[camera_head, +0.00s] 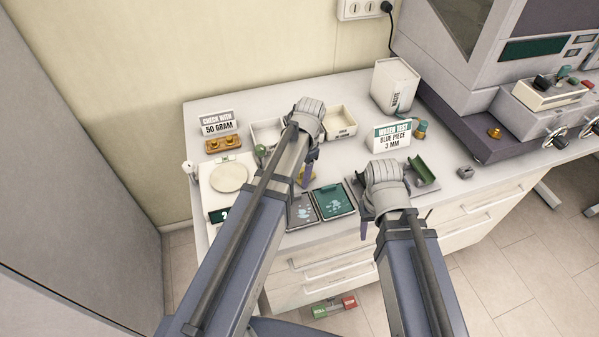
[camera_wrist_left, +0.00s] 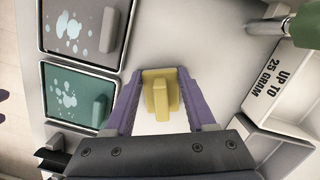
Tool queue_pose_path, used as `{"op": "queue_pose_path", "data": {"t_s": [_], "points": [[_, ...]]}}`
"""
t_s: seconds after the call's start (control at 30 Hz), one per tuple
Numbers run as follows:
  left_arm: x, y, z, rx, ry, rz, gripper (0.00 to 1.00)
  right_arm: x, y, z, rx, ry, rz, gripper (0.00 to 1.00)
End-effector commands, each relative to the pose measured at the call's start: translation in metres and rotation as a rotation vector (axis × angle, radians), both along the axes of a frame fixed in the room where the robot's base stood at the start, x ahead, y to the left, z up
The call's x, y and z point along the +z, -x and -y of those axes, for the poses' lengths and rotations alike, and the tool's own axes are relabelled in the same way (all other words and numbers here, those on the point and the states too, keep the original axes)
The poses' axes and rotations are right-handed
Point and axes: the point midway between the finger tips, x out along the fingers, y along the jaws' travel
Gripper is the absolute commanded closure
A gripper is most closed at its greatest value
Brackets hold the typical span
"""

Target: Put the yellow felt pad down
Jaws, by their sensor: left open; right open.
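The yellow felt pad (camera_wrist_left: 160,92), with a raised grip on top, lies on the white table in the left wrist view. My left gripper (camera_wrist_left: 158,76) is open, with its two purple fingers on either side of the pad. Whether the fingers touch it I cannot tell.
Two dark pads with splash marks, one grey (camera_head: 301,211) and one green (camera_head: 333,201), lie in front of the yellow pad. White open bins (camera_head: 341,122) stand behind. A scale with a round plate (camera_head: 229,177) is at left, a "WATER TEST" sign (camera_head: 391,139) at right.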

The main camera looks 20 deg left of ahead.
Motion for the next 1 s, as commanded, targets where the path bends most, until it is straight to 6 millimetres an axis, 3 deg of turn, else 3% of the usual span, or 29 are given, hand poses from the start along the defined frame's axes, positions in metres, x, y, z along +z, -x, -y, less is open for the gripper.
{"op": "queue_pose_path", "data": {"t_s": [0.03,0.7,1.0], "points": [[0.007,0.007,0.003,-0.005,0.006,-0.014,0.15,0.007,0.000,0.000,0.000,0.000,0.000,0.50],[0.110,-0.014,0.009,-0.002,0.001,-0.008,0.15,0.110,0.000,0.000,0.002,0.000,0.000,0.50],[0.121,-0.016,0.011,-0.001,0.001,-0.008,0.15,0.121,0.000,0.000,0.000,0.000,0.000,0.50]]}}
